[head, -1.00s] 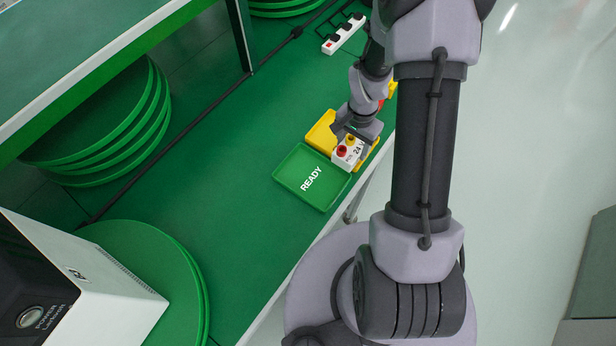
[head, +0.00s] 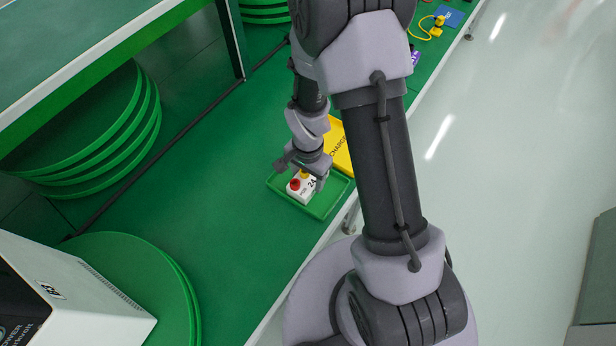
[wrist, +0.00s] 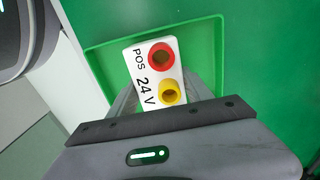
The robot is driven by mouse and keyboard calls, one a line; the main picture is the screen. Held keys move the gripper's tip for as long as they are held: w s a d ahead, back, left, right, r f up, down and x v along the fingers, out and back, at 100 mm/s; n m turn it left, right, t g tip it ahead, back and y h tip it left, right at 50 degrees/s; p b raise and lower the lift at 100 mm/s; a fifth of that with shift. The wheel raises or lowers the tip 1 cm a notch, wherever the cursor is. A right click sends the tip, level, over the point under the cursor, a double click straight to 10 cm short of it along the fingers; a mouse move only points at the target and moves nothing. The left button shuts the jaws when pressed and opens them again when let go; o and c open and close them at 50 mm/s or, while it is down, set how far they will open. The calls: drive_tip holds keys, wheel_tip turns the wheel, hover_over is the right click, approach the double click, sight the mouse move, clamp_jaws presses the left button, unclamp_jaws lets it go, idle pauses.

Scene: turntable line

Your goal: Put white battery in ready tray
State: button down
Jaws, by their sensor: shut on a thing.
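The white battery (head: 298,190) has a red and a yellow terminal and "24 V" lettering. In the wrist view the battery (wrist: 146,68) sits between my fingers, with "POS" beside the red terminal. My gripper (head: 304,174) is shut on it. The green ready tray (head: 328,205) lies under and around the battery in the head view, its lettering covered. The tray's rim (wrist: 222,50) also shows in the wrist view behind the battery. I cannot tell whether the battery touches the tray floor.
A yellow charge tray (head: 341,150) lies just beyond the ready tray, partly behind my arm. Stacked green discs (head: 95,125) stand at left, and a white and black power unit (head: 75,295) at lower left. The green bench surface (head: 215,220) left of the tray is clear.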

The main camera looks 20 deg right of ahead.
sight(307, 183)
drive_tip(key=shift+f, duration=0.15)
drive_tip(key=shift+c, duration=2.2)
unclamp_jaws()
wheel_tip(307, 183, up, 12)
drive_tip(key=p, duration=0.4)
drive_tip(key=shift+r+p, duration=0.2)
drive_tip(key=shift+p, duration=0.2)
wheel_tip(307, 183, up, 13)
drive_tip(key=s+n+t, duration=0.2)
drive_tip(key=s+a+r+n+t+y, duration=0.2)
drive_tip(key=s+a+r+n+t, duration=0.1)
drive_tip(key=s+r, duration=0.8)
drive_tip(key=shift+a+r+n+t, duration=0.45)
drive_tip(key=shift+r+n, duration=0.25)
drive_tip(key=shift+r, duration=0.25)
drive_tip(key=shift+w, duration=0.1)
wheel_tip(307, 183, down, 5)
drive_tip(key=b, duration=0.4)
drive_tip(key=shift+r+b, duration=0.2)
drive_tip(key=shift+b, duration=0.1)
